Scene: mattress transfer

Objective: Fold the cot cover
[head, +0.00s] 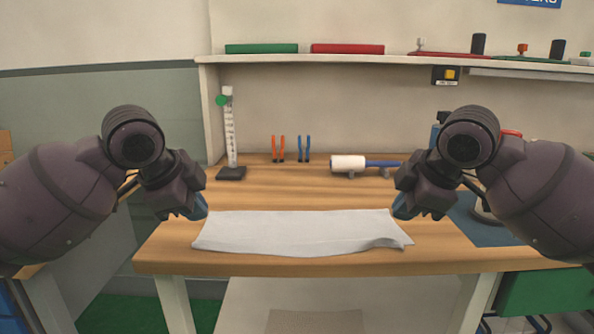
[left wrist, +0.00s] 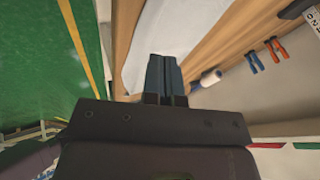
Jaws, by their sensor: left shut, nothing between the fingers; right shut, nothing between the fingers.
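The cot cover (head: 300,232) is a pale grey-white cloth lying on the wooden table as a wide, low strip near the front edge. Its front right corner is slightly raised or wrinkled. It also shows in the left wrist view (left wrist: 160,32). My left gripper (head: 201,209) is shut and empty at the cover's left end; its blue fingers show closed together in the left wrist view (left wrist: 164,72). My right gripper (head: 401,208) is shut and empty near the cover's right end. I cannot tell whether either gripper touches the cloth.
Behind the cover on the table (head: 290,190) stand a post on a dark base (head: 231,172), orange pliers (head: 278,149), blue pliers (head: 304,149) and a white roller with a blue handle (head: 348,163). A blue mat (head: 482,232) lies at the right. A shelf (head: 350,58) runs above.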

